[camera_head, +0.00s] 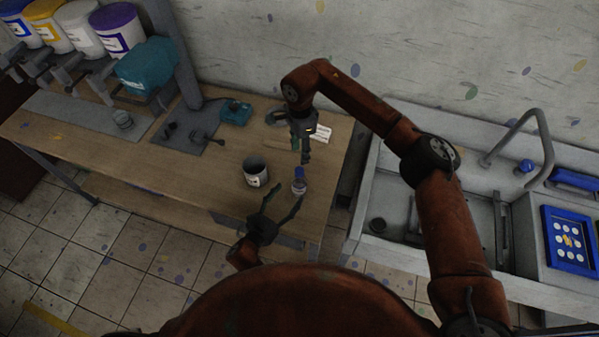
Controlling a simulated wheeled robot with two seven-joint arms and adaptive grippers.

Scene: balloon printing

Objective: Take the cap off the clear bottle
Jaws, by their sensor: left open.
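The clear bottle (299,188) stands upright near the front right of the wooden table. Its blue cap (299,173) shows at the bottle's top; I cannot tell whether it is seated or slightly raised. My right gripper (305,159) points down just above and behind the cap in the picture. Its fingers look close together, and whether they touch the cap is unclear. My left gripper (284,195) is open at the table's front edge, its fingers spread toward the bottle. The right finger lies close beside the bottle; contact cannot be made out.
A grey can (256,171) with a label stands left of the bottle. A white card (321,134) and a teal item (236,112) lie farther back. A sink unit (376,247) stands to the right. The table's middle left is mostly clear.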

